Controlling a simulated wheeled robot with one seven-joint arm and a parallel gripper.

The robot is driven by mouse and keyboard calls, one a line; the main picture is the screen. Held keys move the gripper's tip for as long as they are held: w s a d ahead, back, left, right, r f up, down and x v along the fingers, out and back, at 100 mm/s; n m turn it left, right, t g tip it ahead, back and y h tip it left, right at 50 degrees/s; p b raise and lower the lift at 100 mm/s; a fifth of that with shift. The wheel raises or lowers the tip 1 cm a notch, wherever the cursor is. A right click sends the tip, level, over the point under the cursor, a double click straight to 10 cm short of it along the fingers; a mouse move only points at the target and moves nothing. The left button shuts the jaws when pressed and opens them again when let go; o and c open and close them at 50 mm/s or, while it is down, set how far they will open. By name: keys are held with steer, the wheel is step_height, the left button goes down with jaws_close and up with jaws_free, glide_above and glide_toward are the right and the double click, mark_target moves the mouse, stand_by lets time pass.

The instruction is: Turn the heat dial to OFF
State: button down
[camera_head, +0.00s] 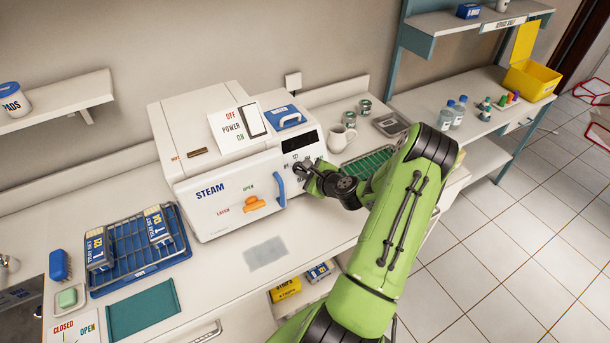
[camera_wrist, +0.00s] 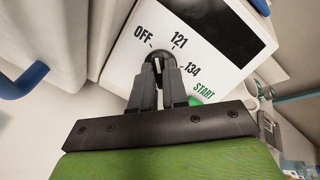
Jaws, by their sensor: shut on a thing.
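The heat dial (camera_wrist: 152,57) is a dark round knob on the white front panel of the steam machine (camera_head: 213,205). In the wrist view the labels OFF (camera_wrist: 144,36), 121 (camera_wrist: 179,40) and 134 (camera_wrist: 193,72) stand around it, with ticks. My gripper (camera_wrist: 160,74) has both fingers on the dial and is shut on it. Its fingers cover much of the dial, so I cannot tell surely which label the mark faces. In the head view my gripper (camera_head: 308,176) reaches the panel's right side and hides most of the dial.
A green START button (camera_wrist: 196,101) is close by the right finger. The blue door handle (camera_head: 279,189) and orange latch (camera_head: 255,204) are left of my gripper. A mug (camera_head: 338,138) and a green rack (camera_head: 369,161) stand right of the machine.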

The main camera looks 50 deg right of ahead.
steer(key=shift+n+b, duration=0.8)
steer(key=shift+n, duration=0.7)
steer(key=c, duration=1.1)
jaws_free()
steer(key=shift+c, duration=0.2)
steer(key=v, duration=1.5)
steer(key=shift+s+r+b, duration=0.3)
steer(key=shift+r+b, duration=0.05)
